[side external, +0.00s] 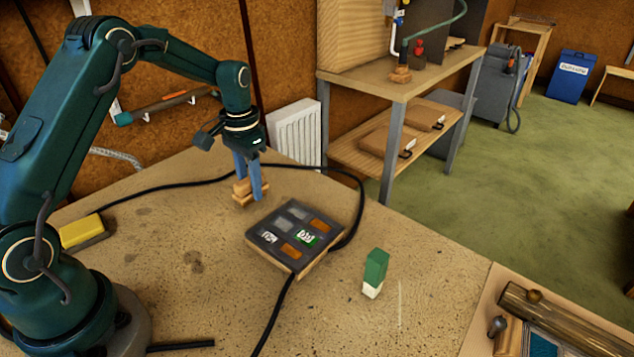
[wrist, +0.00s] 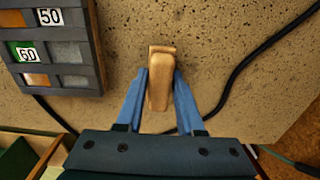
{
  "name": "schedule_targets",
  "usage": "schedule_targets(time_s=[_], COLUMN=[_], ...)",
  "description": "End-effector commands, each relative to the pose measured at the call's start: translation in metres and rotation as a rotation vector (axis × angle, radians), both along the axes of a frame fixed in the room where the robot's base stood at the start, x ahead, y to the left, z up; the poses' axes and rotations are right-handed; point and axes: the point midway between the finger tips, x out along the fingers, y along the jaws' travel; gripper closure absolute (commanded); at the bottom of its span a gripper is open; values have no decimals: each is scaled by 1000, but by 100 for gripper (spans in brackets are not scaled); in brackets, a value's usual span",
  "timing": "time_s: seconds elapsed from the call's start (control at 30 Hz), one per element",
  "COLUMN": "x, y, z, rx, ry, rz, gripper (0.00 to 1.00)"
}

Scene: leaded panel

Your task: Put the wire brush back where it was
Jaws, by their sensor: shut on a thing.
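My gripper (side external: 249,178) has its blue fingers pointing down, closed on the sides of a light wooden piece (side external: 240,191). The wrist view shows this wooden piece (wrist: 161,76) long and narrow between the fingertips (wrist: 160,95). No bristles show on it, so I cannot tell whether it is the wire brush. I also cannot tell whether it touches the bench. A yellow block with a dark grey underside (side external: 85,232) lies at the left of the bench. A green block with a white lower end (side external: 375,273) stands upright at the right.
A dark-framed panel on a wooden base (side external: 262,252), with grey, orange and number-marked cells, lies close by; it also shows in the wrist view (wrist: 92,64). A black cable (side external: 345,178) curves around it.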

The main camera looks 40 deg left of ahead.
Motion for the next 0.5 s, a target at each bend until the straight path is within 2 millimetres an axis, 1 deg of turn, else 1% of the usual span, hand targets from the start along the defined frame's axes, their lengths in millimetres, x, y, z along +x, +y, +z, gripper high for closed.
schedule_targets(time_s=[0.07, 0.4, 0.43, 0.47, 0.5], x=[0, 0, 0, 0, 0], y=[0, 0, 0, 0, 0], z=[-4, -6, -7, -7, -7], rx=[0, 0, 0, 0, 0], ry=[-1, -1, -1, -1, -1], rz=[0, 0, 0, 0, 0], gripper=[100, 100, 60, 48, 33])
